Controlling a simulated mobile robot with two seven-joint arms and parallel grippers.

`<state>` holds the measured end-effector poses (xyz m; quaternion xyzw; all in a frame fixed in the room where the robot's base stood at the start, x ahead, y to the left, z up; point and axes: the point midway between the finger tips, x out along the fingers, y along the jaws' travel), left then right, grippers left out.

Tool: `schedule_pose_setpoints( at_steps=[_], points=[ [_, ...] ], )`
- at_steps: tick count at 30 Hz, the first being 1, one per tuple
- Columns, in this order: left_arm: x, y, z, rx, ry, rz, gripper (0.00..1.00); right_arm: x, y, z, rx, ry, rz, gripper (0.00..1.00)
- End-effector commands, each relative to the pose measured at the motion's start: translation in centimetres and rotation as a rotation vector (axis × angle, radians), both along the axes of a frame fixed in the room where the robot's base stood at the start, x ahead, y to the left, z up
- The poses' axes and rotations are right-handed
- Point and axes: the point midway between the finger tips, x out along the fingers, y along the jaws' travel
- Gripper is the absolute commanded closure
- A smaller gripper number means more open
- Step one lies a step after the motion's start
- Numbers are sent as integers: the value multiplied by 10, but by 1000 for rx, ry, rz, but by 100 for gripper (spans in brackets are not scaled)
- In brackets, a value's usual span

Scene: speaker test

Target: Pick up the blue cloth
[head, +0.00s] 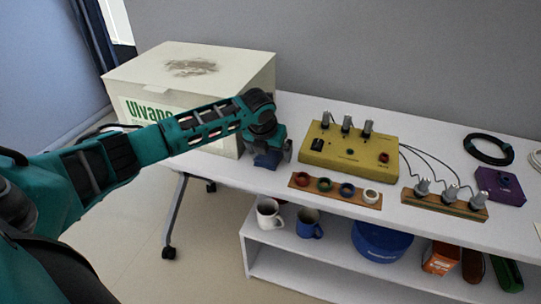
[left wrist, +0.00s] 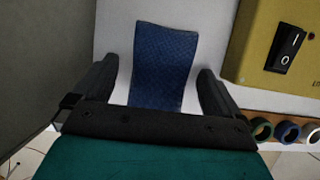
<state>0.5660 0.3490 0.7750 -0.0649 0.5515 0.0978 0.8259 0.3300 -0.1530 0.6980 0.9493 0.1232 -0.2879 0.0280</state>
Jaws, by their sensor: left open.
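The blue cloth (left wrist: 162,62) lies on the white table between the box and the yellow device. In the head view the cloth (head: 268,160) shows just below my left gripper (head: 270,155), which partly hides it. In the left wrist view my left gripper (left wrist: 158,88) is open, with one dark finger on each side of the cloth. The cloth is not gripped; I cannot tell the exact height of the fingers above it. My right gripper is not in view.
A large cardboard box (head: 200,68) stands left of the cloth. A yellow device (head: 350,150) stands close on the right, with a wooden strip of coloured rings (head: 335,190) in front. The lower shelf (head: 290,262) holds mugs and a blue container (head: 383,243).

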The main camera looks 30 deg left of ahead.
Motion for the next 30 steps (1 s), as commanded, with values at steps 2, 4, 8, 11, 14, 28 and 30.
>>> schedule_pose_setpoints(
  at_steps=[2, 4, 8, 11, 14, 28, 30],
  points=[
    [0, 0, 0, 0, 0, 0, 1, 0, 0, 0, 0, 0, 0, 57],
    [0, 0, 1, 0, 0, 0, 1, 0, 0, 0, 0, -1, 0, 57],
    [0, 0, 0, 0, 0, 1, 1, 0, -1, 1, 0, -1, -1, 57],
    [0, 0, -1, 0, 1, 1, 1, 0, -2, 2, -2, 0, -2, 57],
    [0, 0, -2, 0, 1, 1, 1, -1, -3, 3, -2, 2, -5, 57],
    [0, 0, -2, 0, 1, 1, 45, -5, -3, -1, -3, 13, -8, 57],
    [0, 0, -2, 0, 1, 1, 52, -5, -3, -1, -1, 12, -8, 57]
  ],
)
